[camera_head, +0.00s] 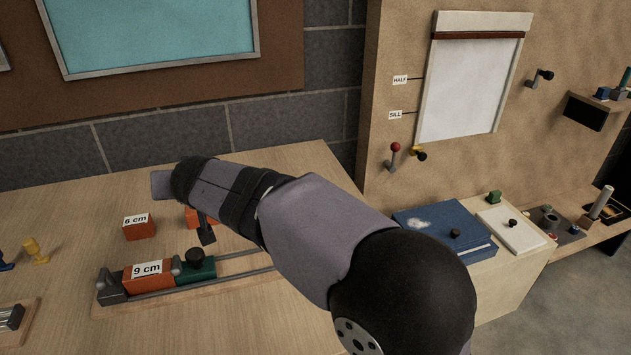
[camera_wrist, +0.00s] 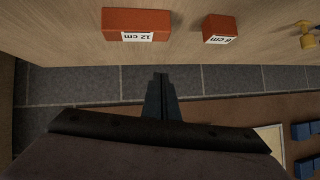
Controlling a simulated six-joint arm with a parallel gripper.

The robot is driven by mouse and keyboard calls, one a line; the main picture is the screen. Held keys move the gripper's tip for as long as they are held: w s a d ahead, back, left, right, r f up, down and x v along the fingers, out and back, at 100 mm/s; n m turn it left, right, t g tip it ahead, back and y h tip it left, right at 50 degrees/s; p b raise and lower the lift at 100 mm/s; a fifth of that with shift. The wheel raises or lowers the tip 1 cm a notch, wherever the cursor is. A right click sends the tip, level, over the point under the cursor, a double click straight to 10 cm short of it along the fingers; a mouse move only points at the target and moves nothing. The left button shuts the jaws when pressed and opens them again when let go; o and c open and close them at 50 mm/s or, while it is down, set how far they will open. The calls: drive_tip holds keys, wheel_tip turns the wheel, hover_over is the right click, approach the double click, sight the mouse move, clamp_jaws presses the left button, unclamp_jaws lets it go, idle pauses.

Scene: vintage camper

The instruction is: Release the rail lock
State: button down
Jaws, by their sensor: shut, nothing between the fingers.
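The rail (camera_head: 235,276) lies on a wooden base at the front of the table in the head view. A green carriage (camera_head: 205,272) with a black knob (camera_head: 194,257) sits on it, right of an orange block labelled 9 cm (camera_head: 148,279). A dark end stop (camera_head: 111,287) is at the rail's left end. I cannot tell which part is the lock. My gripper (camera_wrist: 161,78) is shut and empty in the wrist view, pointing toward the table. In the head view my arm crosses above and behind the rail, hiding its right part; the fingertips are not clear.
Orange blocks labelled 6 cm (camera_head: 138,228) and 12 cm (camera_wrist: 137,22) stand behind the rail. A yellow peg (camera_head: 36,251) is at left. A red-topped lever (camera_head: 394,152), a blue book-like box (camera_head: 440,230) and a white panel (camera_head: 511,231) are at right. The brick wall is behind.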

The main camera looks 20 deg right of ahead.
drive_tip(key=s+d+r+m+g+h+p, duration=0.15)
drive_tip(key=s+d+p, duration=0.3)
drive_tip(key=d, duration=0.45)
drive_tip(key=s+d+r+g+h+p, duration=0.1)
drive_tip(key=s+d+g+p, duration=0.15)
drive_tip(key=d+p, duration=0.5)
drive_tip(key=s+d+r+m+g+h+p, duration=0.15)
drive_tip(key=s+d+p, duration=0.25)
drive_tip(key=d, duration=0.6)
drive_tip(key=s+d+r+g+p, duration=0.1)
drive_tip(key=s+d+g+p, duration=0.1)
drive_tip(key=s+d+p, duration=0.3)
drive_tip(key=s+p, duration=0.2)
drive_tip(key=s, duration=0.2)
drive_tip(key=shift+s+r+y, duration=0.15)
drive_tip(key=shift+r+y, duration=0.15)
drive_tip(key=shift+y, duration=0.1)
drive_tip(key=shift+d+g, duration=0.1)
drive_tip(key=shift+g, duration=0.15)
